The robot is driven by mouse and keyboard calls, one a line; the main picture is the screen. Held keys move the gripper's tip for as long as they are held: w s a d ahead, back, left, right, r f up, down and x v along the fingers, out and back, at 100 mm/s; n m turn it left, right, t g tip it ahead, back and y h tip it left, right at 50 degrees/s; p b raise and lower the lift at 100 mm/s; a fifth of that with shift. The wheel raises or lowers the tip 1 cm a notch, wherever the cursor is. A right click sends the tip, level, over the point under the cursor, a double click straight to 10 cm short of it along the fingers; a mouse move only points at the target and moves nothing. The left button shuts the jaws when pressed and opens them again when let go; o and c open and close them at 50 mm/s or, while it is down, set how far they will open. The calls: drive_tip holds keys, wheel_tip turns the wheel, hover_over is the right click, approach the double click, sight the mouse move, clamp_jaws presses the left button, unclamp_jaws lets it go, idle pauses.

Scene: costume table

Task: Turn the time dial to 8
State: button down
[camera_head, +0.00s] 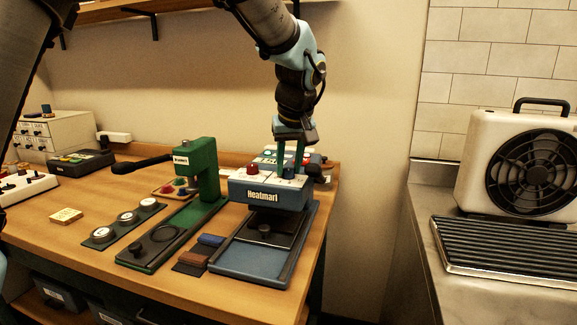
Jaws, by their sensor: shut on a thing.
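A blue heat press labelled "Heatmart" (262,196) stands near the right end of the wooden table. On its pale top panel are a red knob (252,171) at left and a blue knob (288,173) at right. My gripper (290,170) points straight down over the press, its two fingers shut on the blue knob, one on each side. The fingers partly cover the knob. Its markings and pointer are too small to read, so its setting cannot be told.
A green press (208,168) with a black lever stands left of the blue press. Brown and blue rolls (193,258) lie between their bases. Other devices stand behind my gripper. A cream fan unit (520,160) and black grill (505,250) occupy the metal counter at right.

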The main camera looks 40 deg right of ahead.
idle(0.4)
drive_tip(key=shift+f, duration=0.1)
drive_tip(key=c, duration=0.6)
unclamp_jaws()
drive_tip(key=shift+o, duration=0.2)
drive_tip(key=b+v, duration=0.2)
drive_tip(key=v, duration=0.9)
drive_tip(key=shift+f, duration=0.1)
